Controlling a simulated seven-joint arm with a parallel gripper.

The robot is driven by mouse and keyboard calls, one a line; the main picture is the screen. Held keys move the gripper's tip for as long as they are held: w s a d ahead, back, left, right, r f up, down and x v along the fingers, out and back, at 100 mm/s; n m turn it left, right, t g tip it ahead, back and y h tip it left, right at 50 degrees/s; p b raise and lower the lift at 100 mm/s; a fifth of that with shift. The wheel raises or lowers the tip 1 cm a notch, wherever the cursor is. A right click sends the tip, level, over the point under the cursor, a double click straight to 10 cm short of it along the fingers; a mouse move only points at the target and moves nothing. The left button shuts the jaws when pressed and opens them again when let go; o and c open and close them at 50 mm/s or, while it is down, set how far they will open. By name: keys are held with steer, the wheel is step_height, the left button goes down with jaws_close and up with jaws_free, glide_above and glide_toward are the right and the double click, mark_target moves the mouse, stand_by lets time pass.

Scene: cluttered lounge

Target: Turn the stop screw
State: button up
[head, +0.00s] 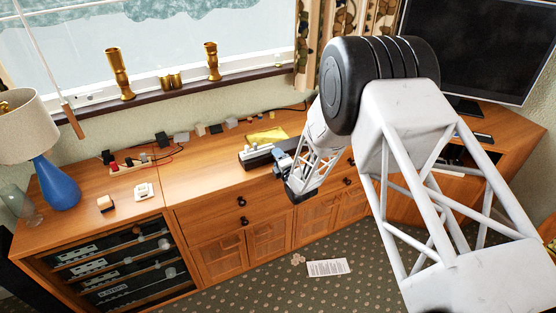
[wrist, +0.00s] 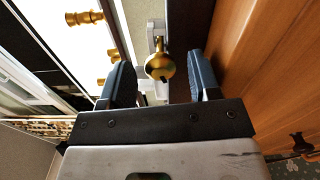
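A round brass knob (wrist: 160,67), which looks like the stop screw, shows in the wrist view on a pale grey mount. My gripper (wrist: 160,57) is open, with one dark blue finger on each side of the knob. Gaps show between the knob and both fingers; I cannot tell whether the knob lies between the tips or just beyond them. In the head view my gripper (head: 280,158) is low over the wooden cabinet top, at a dark and grey device (head: 256,153). The knob cannot be made out there.
A yellow cloth (head: 266,136) lies behind the device. Several small blocks and a strip with cables (head: 130,164) lie along the back of the cabinet (head: 205,175). A blue lamp (head: 57,183) stands at left, a television (head: 468,50) at right. The cabinet top left of the device is largely clear.

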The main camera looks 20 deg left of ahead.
steer(key=shift+s+d, duration=0.1)
steer(key=v, duration=0.7)
steer(key=shift+s+d, duration=0.2)
stand_by(0.4)
steer(key=shift+m, duration=0.3)
stand_by(0.4)
steer(key=m, duration=2)
steer(key=shift+w+a+r, duration=0.2)
steer(key=shift+w+a, duration=0.1)
steer(key=shift+w, duration=0.1)
steer(key=shift+x, duration=3.9)
